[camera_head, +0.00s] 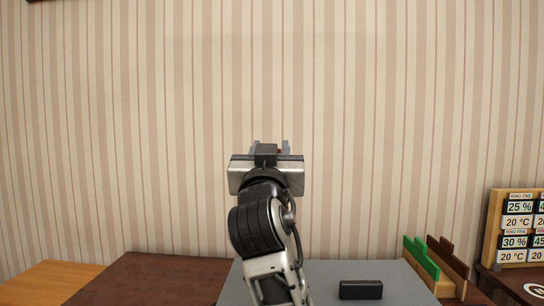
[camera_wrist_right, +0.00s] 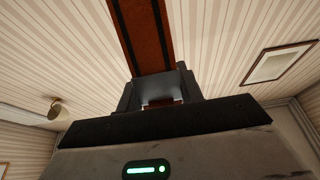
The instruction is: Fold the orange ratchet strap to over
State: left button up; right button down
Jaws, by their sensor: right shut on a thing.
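The orange ratchet strap (camera_wrist_right: 145,38) shows in the right wrist view as a rust-orange band with dark stripes along its length. It runs from between my right gripper's fingers (camera_wrist_right: 160,88) to the top edge of that view. The strap's far end and any ratchet are out of view. My left gripper is not in view.
A grey surface (camera_head: 385,270) below holds a black block (camera_head: 361,290). Green and brown stepped boards (camera_head: 421,258) stand right of it, near a rack of printed cards (camera_head: 517,228). Brown (camera_head: 150,280) and lighter wooden (camera_head: 40,283) tops lie left. Space around the raised gripper looks clear.

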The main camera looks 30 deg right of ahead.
jog(key=shift+s+a+f, duration=0.1)
jog(key=shift+s+a, duration=0.2)
jog(key=shift+s, duration=0.2)
jog(key=c, duration=0.9)
grip_release()
jog(key=shift+s, duration=0.1)
jog(key=shift+s+a+f, duration=0.1)
jog(key=b+v, duration=0.3)
jog(key=v, duration=1.2)
jog(key=shift+s+a+b, duration=0.1)
jog(key=shift+s+b, duration=0.15)
jog(key=shift+b, duration=0.1)
